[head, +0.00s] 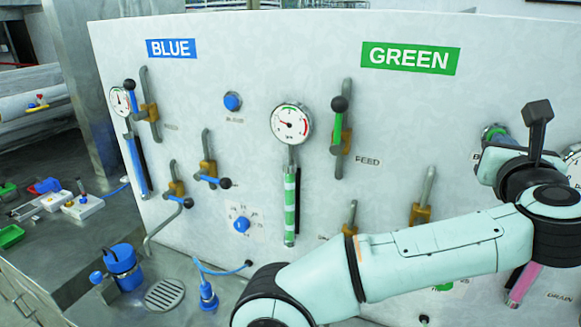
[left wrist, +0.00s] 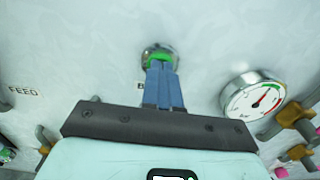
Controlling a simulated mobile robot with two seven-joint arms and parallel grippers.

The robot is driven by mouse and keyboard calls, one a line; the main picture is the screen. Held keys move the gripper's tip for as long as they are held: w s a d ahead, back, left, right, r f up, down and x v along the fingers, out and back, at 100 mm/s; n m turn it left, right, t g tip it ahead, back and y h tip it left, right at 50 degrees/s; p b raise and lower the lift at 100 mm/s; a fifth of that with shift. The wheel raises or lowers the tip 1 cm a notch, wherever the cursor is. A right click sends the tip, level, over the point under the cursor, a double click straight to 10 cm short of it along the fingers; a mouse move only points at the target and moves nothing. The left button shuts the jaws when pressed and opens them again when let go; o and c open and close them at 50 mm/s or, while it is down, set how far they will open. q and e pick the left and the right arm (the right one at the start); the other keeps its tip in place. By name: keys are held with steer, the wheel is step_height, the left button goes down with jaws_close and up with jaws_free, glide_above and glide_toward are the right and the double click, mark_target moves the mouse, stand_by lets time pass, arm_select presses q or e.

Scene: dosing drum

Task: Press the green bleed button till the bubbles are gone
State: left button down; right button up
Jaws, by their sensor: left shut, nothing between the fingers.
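The green bleed button (head: 494,130) sits in a round metal ring on the white panel, right of the GREEN sign. In the left wrist view the button (left wrist: 157,58) is partly covered by my fingertips. My left gripper (head: 497,140) is shut and empty, with its blue fingers (left wrist: 162,72) pointing at the button. The tips are at or very near its face; I cannot tell how far it is pressed. The green sight tube (head: 290,205) below the green gauge (head: 291,124) shows green broken by pale bands. My right gripper is not in view.
A pressure gauge (left wrist: 253,98) stands right of the button in the left wrist view. A green feed lever (head: 338,125) and brass valves (head: 420,213) stick out from the panel. A blue cup (head: 122,265) and a drain grate (head: 165,294) are at the lower left.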

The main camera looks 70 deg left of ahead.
arm_select(q)
steer(key=shift+w+a, duration=0.1)
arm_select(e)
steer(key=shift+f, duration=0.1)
arm_select(q)
steer(key=shift+b+v, duration=0.3)
steer(key=shift+v, duration=0.6)
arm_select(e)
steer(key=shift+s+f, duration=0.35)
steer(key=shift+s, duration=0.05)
arm_select(q)
steer(key=shift+w+a, duration=0.1)
steer(key=shift+a, duration=0.05)
